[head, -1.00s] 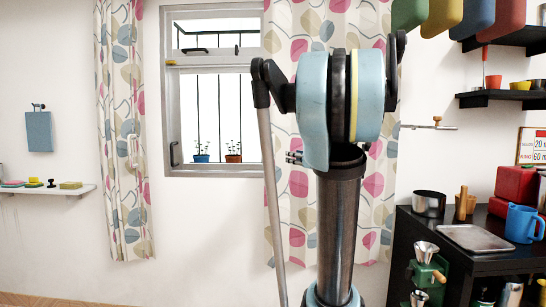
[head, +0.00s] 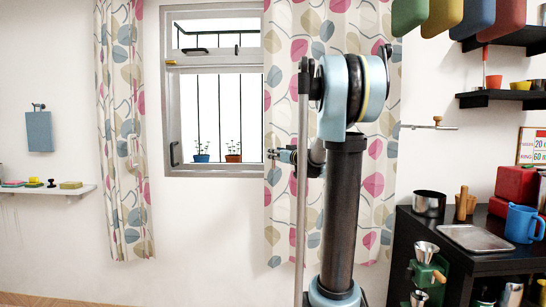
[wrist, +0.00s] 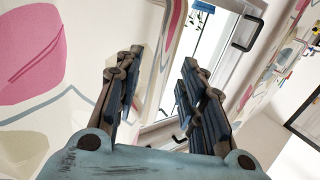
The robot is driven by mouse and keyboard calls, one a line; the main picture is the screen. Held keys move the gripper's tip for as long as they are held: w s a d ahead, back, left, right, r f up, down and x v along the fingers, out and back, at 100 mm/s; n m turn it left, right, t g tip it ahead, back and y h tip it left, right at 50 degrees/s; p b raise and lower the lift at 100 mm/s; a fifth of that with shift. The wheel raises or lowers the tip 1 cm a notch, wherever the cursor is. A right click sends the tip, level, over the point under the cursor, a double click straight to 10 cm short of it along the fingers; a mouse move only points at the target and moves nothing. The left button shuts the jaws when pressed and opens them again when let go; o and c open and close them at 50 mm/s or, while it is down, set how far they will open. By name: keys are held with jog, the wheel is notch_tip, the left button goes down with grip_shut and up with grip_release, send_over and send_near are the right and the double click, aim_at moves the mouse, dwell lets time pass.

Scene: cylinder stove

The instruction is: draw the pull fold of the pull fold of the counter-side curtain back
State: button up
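The counter-side curtain (head: 292,215) hangs right of the window, white with pink, grey and blue leaf shapes. It covers the window's right edge, and my arm hides part of it. My gripper (head: 271,155) is at the curtain's left edge, at the height of the lower window frame. In the wrist view, my gripper (wrist: 160,60) is open, its two fingers apart. The curtain's edge fold (wrist: 174,35), a pale strip with pink on it, runs between and beyond the fingers. I cannot tell whether either finger touches it.
The window (head: 212,120) shows railings and two potted plants behind its glass. The other curtain (head: 125,200) hangs at its left. A black counter (head: 430,235) with a pot, tray and blue jug stands at right. The wall between the curtains, below the window, is clear.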

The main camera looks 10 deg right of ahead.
jog(key=shift+x, duration=1.25)
grip_shut()
